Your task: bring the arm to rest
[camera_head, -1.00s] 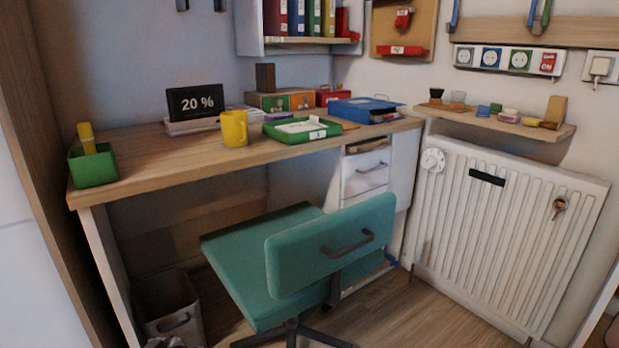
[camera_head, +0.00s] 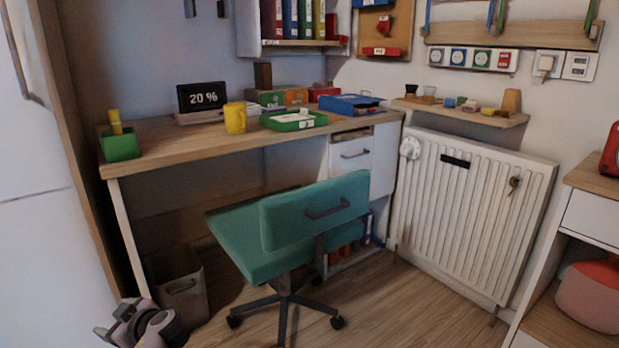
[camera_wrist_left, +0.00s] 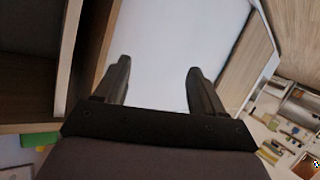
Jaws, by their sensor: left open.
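My left gripper (camera_head: 128,322) shows low at the left edge of the floor area in the head view, in front of the desk's left end. In the left wrist view its two dark fingers (camera_wrist_left: 156,78) stand apart with nothing between them. A plain white surface lies beyond the fingers. My right gripper is in neither view.
A teal office chair (camera_head: 310,212) stands before the wooden desk (camera_head: 185,146). A grey bin (camera_head: 182,290) is under the desk, close to my left arm. A white radiator (camera_head: 470,205) and a shelf unit (camera_head: 590,215) stand to the right. Wooden floor (camera_head: 400,305) is clear at front right.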

